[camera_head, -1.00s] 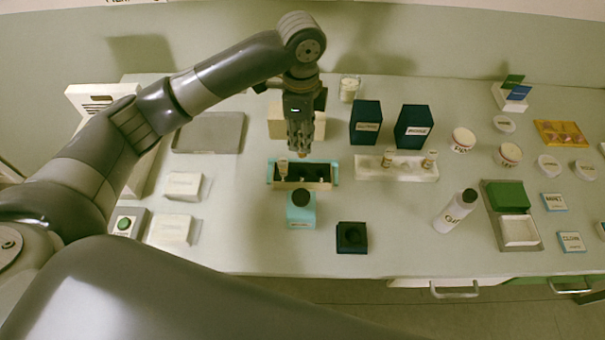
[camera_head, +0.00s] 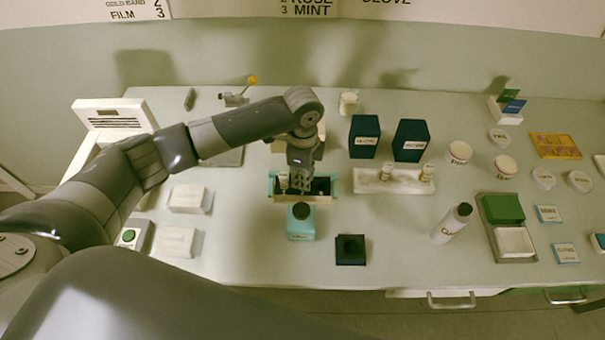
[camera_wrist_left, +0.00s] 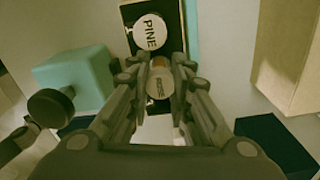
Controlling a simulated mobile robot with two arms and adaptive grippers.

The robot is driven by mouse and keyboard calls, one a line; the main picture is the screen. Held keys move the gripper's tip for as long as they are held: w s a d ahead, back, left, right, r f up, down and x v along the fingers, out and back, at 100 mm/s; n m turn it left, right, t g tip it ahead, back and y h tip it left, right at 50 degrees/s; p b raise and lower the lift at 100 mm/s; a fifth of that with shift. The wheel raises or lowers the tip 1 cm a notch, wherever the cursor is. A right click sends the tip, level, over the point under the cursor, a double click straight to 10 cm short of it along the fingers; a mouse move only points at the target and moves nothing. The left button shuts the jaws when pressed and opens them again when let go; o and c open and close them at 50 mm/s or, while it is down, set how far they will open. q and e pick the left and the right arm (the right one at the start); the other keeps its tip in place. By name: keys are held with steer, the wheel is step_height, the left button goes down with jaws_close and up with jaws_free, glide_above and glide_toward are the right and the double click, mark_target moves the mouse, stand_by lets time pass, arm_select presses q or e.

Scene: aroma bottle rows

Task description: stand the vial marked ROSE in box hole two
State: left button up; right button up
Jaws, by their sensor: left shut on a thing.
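The box (camera_head: 330,184), with teal ends and a dark inside, stands mid-table; its dark inside and teal side (camera_wrist_left: 192,35) show in the left wrist view. A vial marked PINE (camera_wrist_left: 150,32) stands at one end, the left end in the head view (camera_head: 283,181). My left gripper (camera_wrist_left: 160,66) points down at the middle of the box. It is shut on the vial marked ROSE (camera_wrist_left: 158,86), whose label shows between the fingers. The vial's lower end is hidden, so I cannot tell how deep it sits in the hole.
A pale rack (camera_head: 405,184) with two vials stands right of the box. A teal bottle (camera_head: 301,226) with a black cap stands in front, beside a dark block (camera_head: 350,249). Two dark blue boxes (camera_head: 364,137) (camera_head: 410,141) stand behind the rack. A white bottle (camera_head: 452,223) is at right.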

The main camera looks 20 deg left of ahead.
arm_select(q)
steer(key=shift+f, duration=0.1)
steer(key=o, duration=0.8)
steer(key=shift+o, duration=0.2)
step_height(320, 180, up, 12)
steer(key=b, duration=0.3)
